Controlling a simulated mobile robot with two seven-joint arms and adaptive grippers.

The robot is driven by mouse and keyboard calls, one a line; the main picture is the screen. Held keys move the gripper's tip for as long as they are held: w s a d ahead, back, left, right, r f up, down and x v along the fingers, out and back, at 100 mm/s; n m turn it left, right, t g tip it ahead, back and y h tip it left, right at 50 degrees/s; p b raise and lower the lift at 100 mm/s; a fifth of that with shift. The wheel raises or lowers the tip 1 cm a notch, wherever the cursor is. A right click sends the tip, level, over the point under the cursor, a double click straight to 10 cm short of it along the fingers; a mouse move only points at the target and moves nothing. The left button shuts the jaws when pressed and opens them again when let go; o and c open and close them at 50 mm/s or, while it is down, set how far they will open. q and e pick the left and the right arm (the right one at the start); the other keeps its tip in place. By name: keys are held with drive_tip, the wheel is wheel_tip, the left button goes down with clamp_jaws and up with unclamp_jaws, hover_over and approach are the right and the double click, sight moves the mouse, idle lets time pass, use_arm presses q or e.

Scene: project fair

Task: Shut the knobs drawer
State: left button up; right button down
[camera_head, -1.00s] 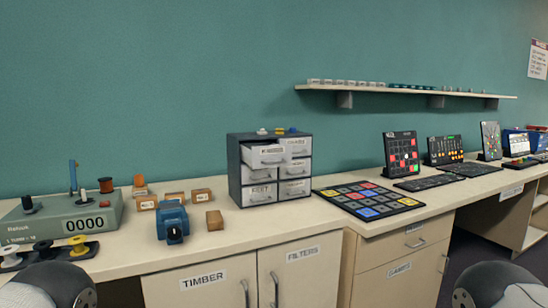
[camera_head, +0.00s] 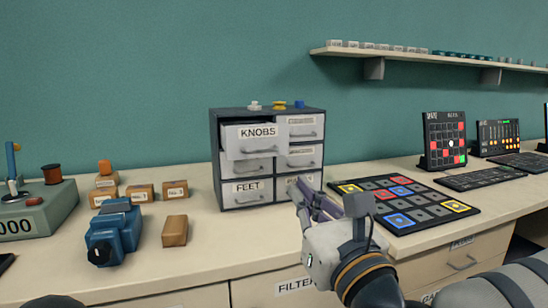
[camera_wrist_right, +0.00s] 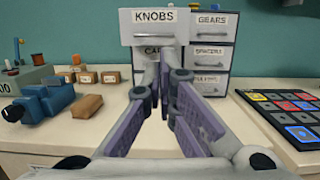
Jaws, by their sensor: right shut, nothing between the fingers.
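The knobs drawer (camera_head: 246,143) is the top left drawer of a dark grey cabinet (camera_head: 215,160) on the bench. It stands out from the cabinet front, so it is partly open. It also shows in the right wrist view (camera_wrist_right: 153,30), straight ahead and above the fingertips. My right gripper (camera_head: 300,190) is shut and empty, in front of the cabinet's lower right part and apart from the knobs drawer. Its purple-padded fingers (camera_wrist_right: 168,62) point at the cabinet in the right wrist view. My left gripper is out of view.
The other drawers, such as feet (camera_head: 247,192) and gears (camera_wrist_right: 212,28), look shut. Small knobs (camera_head: 278,105) lie on the cabinet top. A blue tool (camera_head: 112,235) and wooden blocks (camera_head: 175,231) are left; a button pad (camera_head: 455,206) is right. A shelf (camera_head: 410,55) hangs above.

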sight(264, 152)
drive_tip(key=x, duration=1.3)
drive_tip(key=shift+a+p, duration=0.3)
drive_tip(key=shift+a, duration=0.05)
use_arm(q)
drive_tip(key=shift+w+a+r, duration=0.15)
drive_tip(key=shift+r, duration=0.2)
